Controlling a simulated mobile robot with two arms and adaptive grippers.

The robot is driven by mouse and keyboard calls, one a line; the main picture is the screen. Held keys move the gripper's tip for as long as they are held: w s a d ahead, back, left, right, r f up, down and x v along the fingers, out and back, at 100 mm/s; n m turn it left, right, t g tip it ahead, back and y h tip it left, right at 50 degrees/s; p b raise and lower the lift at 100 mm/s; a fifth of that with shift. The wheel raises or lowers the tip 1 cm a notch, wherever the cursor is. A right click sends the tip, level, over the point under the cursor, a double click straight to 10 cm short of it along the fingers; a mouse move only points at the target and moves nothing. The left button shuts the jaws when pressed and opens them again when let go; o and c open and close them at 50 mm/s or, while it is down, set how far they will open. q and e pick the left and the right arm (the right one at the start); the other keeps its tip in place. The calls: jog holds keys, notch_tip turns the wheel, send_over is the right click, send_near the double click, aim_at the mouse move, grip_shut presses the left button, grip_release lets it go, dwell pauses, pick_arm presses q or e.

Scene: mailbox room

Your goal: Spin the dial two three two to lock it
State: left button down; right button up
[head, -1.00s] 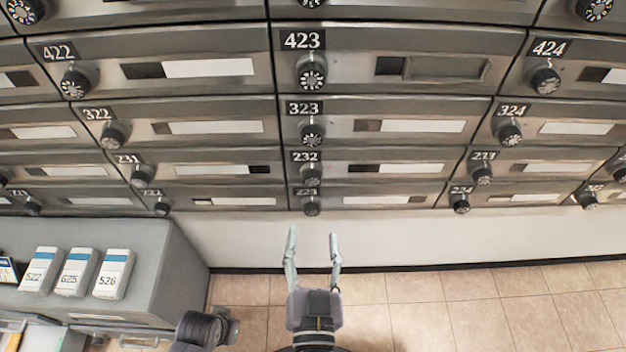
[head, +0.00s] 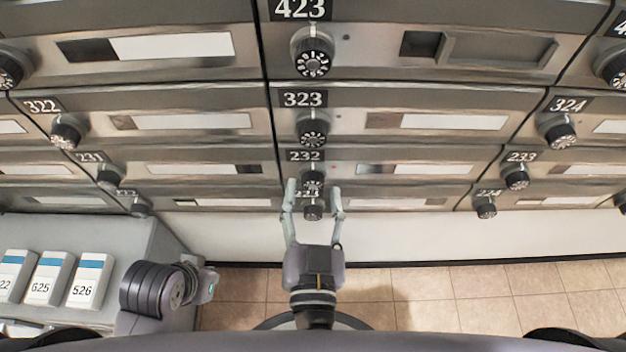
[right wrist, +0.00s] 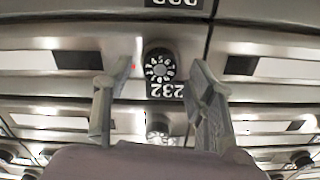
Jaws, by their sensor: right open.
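The round black dial of box 232 (head: 312,182) has white markings and sits below its number plate (head: 305,156) in the head view. It also shows upside down in the right wrist view (right wrist: 160,65). My right gripper (head: 313,187) is open and empty, with one fingertip on each side of the dial in both views. I cannot tell whether the fingers touch it or how far they stand from the panel. A small red dot (right wrist: 133,67) shows beside the dial. My left gripper is not in view.
Dial 323 (head: 312,129) is just above, and another dial (head: 313,211) is just below, between my fingers in the picture. The tiled floor (head: 480,295) is clear.

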jog(key=shift+w+f, duration=0.1)
jog(key=shift+w, duration=0.5)
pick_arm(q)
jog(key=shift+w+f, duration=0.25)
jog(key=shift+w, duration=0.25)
pick_arm(e)
jog(key=shift+s, duration=0.1)
jog(key=c, duration=1.1)
jog(key=shift+c, duration=0.2)
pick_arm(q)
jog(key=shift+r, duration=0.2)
